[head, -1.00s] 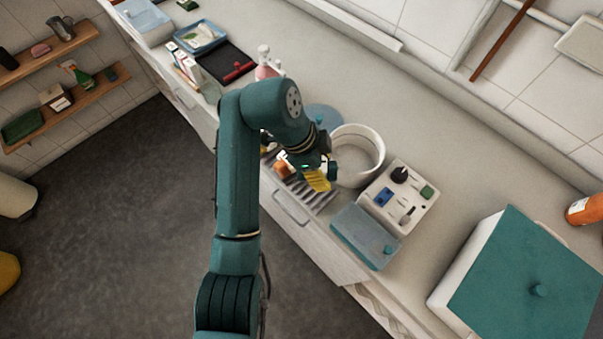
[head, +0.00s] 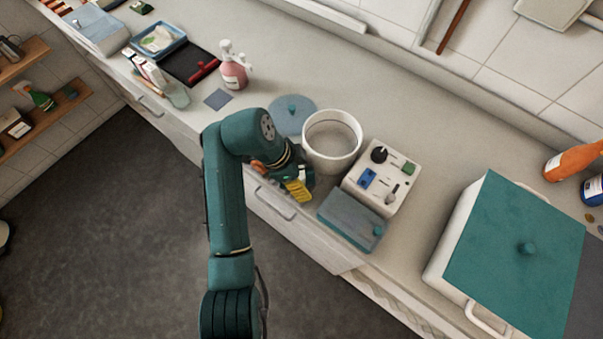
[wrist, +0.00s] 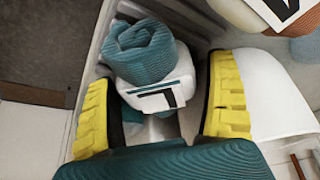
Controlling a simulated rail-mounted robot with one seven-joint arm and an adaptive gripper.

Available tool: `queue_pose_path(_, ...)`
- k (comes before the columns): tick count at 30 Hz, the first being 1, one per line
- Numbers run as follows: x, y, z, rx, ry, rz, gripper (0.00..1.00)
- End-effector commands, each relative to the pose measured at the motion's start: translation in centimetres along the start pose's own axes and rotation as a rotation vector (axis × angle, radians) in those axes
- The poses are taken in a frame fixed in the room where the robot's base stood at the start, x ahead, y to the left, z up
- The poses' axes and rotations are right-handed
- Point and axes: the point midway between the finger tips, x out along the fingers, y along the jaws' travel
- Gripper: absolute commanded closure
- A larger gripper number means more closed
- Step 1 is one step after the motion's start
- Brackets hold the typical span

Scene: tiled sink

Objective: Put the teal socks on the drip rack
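The teal socks (wrist: 142,55) are a rolled bundle in a white band with a black mark, seen in the wrist view. My gripper (wrist: 165,100) has its yellow fingers apart, one on each side of the banded bundle. A gap shows between the band and the right finger; contact on the left is unclear. In the head view my gripper (head: 298,190) is low at the counter's front edge, in front of the white tub, and the socks cannot be made out there. The drip rack is not clearly visible; my arm and gripper cover that area.
A white round tub (head: 332,160), a control box (head: 392,168) and a blue-grey lidded box (head: 350,218) stand close to the right of my gripper. A pink bottle (head: 234,72) stands farther left. A teal-lidded bin (head: 515,250) is at right.

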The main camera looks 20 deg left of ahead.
Motion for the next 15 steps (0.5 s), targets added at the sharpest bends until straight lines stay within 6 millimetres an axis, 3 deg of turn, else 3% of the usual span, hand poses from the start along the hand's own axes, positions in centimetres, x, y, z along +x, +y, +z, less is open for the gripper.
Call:
queue_pose_path(9, -0.7, -0.1, -0.1, 0.0, 0.0, -0.002, 0.13)
queue_pose_path(11, -1.6, -0.1, -0.1, 0.0, 0.0, -0.005, 0.13)
queue_pose_path(15, -5.3, -0.1, -0.2, 0.0, 0.0, -0.006, 0.13)
